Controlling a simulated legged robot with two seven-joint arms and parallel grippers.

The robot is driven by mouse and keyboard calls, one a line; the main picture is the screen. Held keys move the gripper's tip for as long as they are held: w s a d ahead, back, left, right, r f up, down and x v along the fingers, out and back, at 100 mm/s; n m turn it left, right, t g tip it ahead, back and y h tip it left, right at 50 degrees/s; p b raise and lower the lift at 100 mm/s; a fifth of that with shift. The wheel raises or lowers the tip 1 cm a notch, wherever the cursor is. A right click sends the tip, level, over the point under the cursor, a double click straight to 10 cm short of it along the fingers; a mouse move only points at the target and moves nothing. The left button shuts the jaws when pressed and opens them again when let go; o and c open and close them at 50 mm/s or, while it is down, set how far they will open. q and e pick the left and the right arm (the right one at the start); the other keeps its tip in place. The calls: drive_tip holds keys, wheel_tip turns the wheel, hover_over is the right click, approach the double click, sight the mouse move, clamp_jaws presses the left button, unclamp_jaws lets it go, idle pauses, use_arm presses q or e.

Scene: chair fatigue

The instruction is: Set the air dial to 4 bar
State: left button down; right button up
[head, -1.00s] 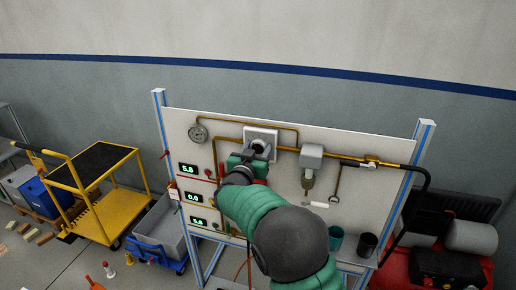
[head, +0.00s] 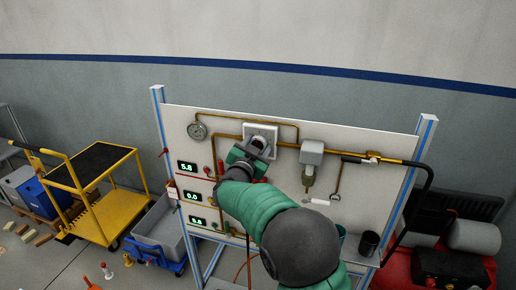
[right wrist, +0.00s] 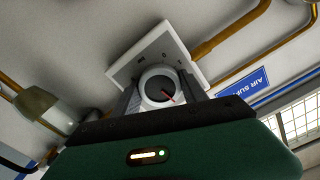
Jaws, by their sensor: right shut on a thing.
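The air dial is a round grey-white knob (right wrist: 158,86) with a red pointer, on a square white plate (right wrist: 146,51) with small dark marks. The plate (head: 262,130) also shows on the upper part of the white panel in the head view. My right gripper (head: 257,147) reaches up to the dial and is shut on the knob, one finger on each side in the right wrist view (right wrist: 161,90). The marks are too small to read the setting. In the head view my gripper covers most of the knob. My left gripper is not in view.
Brass pipes run around the dial. A round gauge (head: 197,130) is at the panel's upper left, with several digital displays below it; the top one (head: 187,167) seems to read 5.8. A filter unit (head: 311,154) hangs right of the dial. A yellow cart (head: 105,210) stands left.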

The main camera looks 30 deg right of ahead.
drive_tip(key=shift+f+m+b, duration=0.1)
drive_tip(key=shift+m+b, duration=0.3)
drive_tip(key=shift+m, duration=0.4)
drive_tip(key=o, duration=1.4)
drive_tip(key=shift+c, duration=0.2)
drive_tip(key=shift+a, duration=0.1)
drive_tip(key=v, duration=1.6)
drive_tip(key=shift+s+a+b, duration=0.2)
drive_tip(key=shift+a+b, duration=0.1)
drive_tip(key=shift+b, duration=0.1)
drive_tip(key=shift+w, duration=0.1)
